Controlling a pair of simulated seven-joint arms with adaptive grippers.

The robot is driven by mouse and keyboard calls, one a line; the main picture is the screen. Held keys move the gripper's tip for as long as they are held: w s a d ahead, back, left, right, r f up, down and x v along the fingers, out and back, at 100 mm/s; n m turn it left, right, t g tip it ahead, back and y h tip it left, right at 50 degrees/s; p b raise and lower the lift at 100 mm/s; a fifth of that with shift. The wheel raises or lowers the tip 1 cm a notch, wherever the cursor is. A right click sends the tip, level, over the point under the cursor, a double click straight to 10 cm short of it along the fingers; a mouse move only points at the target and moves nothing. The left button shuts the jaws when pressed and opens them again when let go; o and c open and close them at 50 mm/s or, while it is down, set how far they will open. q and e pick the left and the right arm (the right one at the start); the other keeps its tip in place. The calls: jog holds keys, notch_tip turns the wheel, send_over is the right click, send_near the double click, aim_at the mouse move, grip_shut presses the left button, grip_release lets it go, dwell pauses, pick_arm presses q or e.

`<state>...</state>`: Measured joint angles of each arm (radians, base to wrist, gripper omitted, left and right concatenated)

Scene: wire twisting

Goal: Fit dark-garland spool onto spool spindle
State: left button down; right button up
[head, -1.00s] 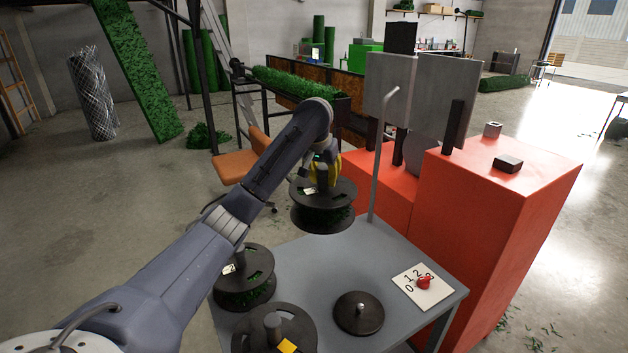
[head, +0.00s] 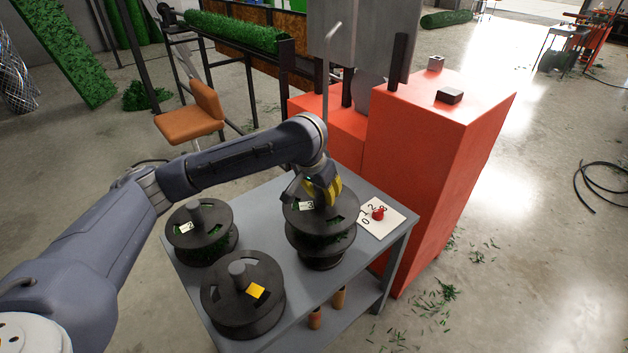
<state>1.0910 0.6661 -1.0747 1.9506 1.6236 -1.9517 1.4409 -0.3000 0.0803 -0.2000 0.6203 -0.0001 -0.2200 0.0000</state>
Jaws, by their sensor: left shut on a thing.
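My left gripper (head: 322,190) has yellow fingers and is shut on the hub of a black spool (head: 293,222) tagged 3, with dark green garland between its flanges. The spool is roughly level over the round dark base of the spool spindle (head: 321,263), near the table's right side. The spindle's post is hidden by the spool, so I cannot tell how far the post is inside the hub or whether the spool rests on the base. My right gripper is out of view.
On the grey table (head: 270,191) stand a spool tagged 2 (head: 200,215) and a spool with a yellow tag (head: 240,300), left of the held one. A numbered card with a red knob (head: 378,213) lies to the right. A thin upright pole and a red cabinet (head: 430,150) stand behind.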

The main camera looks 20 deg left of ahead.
aim_at(319, 204)
pick_arm(q)
jog(key=shift+d, duration=0.15)
dwell(0.4)
jog(key=shift+f, duration=4.7)
dwell(0.3)
jog(key=c, duration=1)
grip_release()
jog(key=shift+s+f, duration=0.1)
jog(key=v, duration=1.2)
jog(key=shift+d, duration=0.1)
